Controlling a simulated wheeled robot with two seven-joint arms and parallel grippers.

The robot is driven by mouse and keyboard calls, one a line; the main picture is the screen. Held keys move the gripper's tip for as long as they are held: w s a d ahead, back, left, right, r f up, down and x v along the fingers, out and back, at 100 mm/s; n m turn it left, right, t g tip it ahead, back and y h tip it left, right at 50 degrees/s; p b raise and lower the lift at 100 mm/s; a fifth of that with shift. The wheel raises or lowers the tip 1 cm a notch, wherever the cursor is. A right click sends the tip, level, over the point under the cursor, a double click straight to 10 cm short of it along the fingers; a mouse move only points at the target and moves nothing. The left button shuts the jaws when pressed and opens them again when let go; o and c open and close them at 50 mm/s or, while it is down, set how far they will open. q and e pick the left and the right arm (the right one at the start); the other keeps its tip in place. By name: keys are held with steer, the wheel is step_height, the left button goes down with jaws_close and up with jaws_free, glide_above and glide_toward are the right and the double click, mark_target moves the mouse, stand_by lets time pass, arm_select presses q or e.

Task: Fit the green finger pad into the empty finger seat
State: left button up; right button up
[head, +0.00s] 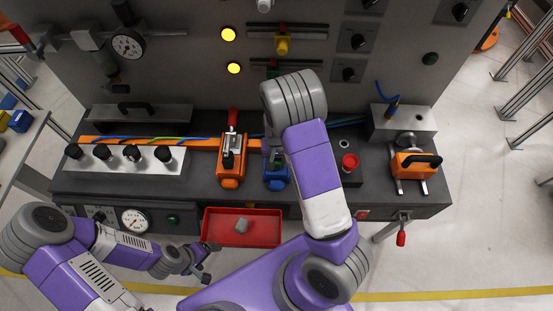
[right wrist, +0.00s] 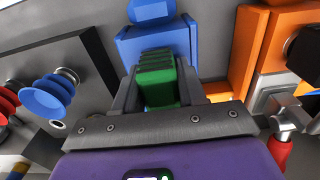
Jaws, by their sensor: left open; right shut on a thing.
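The green finger pad (right wrist: 158,82) is between the two dark fingers of my right gripper (right wrist: 156,84), which is shut on it. In the right wrist view the pad's far end is right in front of a blue block (right wrist: 158,42); I cannot tell whether they touch. In the head view this blue block (head: 277,179) stands on the bench, and my right arm hides most of the gripper and the pad. I cannot make out the empty finger seat for sure. My left gripper (head: 204,263) is open and empty, low at the left by the red tray.
The red tray (head: 260,239) at the bench front holds a small grey piece (head: 241,226). An orange unit with a red lever (head: 230,170) stands close left of the blue block. An orange clamp (head: 414,166) is further right.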

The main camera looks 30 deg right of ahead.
steer(key=shift+f, duration=0.15)
stand_by(0.5)
steer(key=o, duration=1.3)
steer(key=shift+c, duration=0.2)
step_height(320, 180, up, 8)
steer(key=shift+f+p, duration=0.2)
steer(key=shift+p, duration=0.4)
steer(key=shift+s+f, duration=0.1)
